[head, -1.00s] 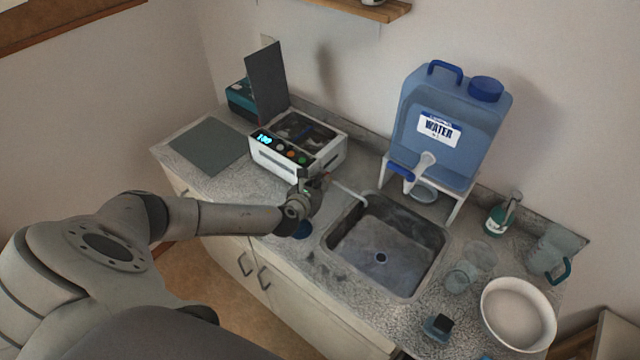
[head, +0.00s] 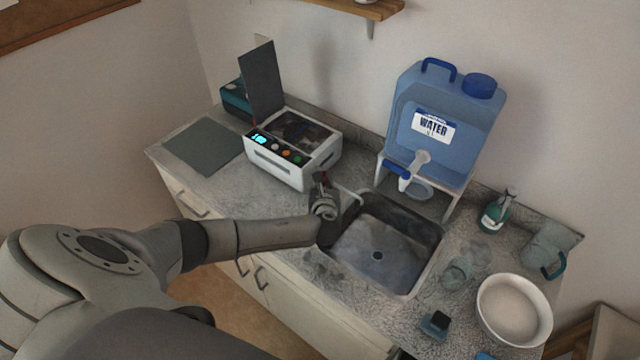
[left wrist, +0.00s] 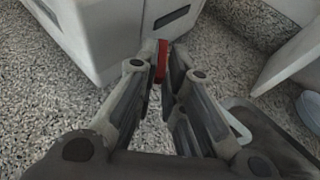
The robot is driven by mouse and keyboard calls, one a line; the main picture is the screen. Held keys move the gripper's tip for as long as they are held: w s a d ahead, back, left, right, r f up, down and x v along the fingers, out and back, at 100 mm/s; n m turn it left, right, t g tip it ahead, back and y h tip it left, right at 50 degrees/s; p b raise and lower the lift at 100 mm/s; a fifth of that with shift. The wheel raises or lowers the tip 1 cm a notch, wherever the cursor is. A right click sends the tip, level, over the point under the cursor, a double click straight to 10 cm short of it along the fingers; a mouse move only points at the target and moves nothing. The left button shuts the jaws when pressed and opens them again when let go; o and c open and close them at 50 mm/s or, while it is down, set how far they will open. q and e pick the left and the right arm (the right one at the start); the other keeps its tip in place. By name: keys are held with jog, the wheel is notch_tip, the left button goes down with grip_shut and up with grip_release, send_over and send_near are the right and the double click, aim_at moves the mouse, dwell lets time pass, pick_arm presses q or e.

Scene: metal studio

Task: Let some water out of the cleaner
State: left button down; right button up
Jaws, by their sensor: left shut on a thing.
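The cleaner (head: 291,165) is a white box with a lit display and knobs on its front. Its dark lid (head: 262,82) stands open. A pale drain pipe (head: 349,192) runs from near its right corner toward the sink (head: 377,256). My left gripper (head: 322,180) is at that corner, by the drain. In the left wrist view, the gripper (left wrist: 164,62) is shut on a narrow red handle (left wrist: 161,60), beside the cleaner's white wall (left wrist: 110,35). I cannot make out water flowing. My right gripper is not in view.
A blue water container (head: 440,120) with a tap stands on a white rack behind the sink. A green bottle (head: 494,215), glass pitcher (head: 545,255), clear cup (head: 457,272) and white bowl (head: 514,309) occupy the counter's right. A dark mat (head: 204,146) lies left.

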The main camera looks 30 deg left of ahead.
pick_arm(q)
jog(key=shift+w+d+n+y, duration=0.2)
jog(key=shift+d+n+y, duration=0.05)
jog(key=shift+n+y, duration=0.3)
jog(key=shift+g+y, duration=0.25)
jog(key=shift+g, duration=0.15)
jog(key=c, duration=1.8)
grip_release()
jog(key=v, duration=1.2)
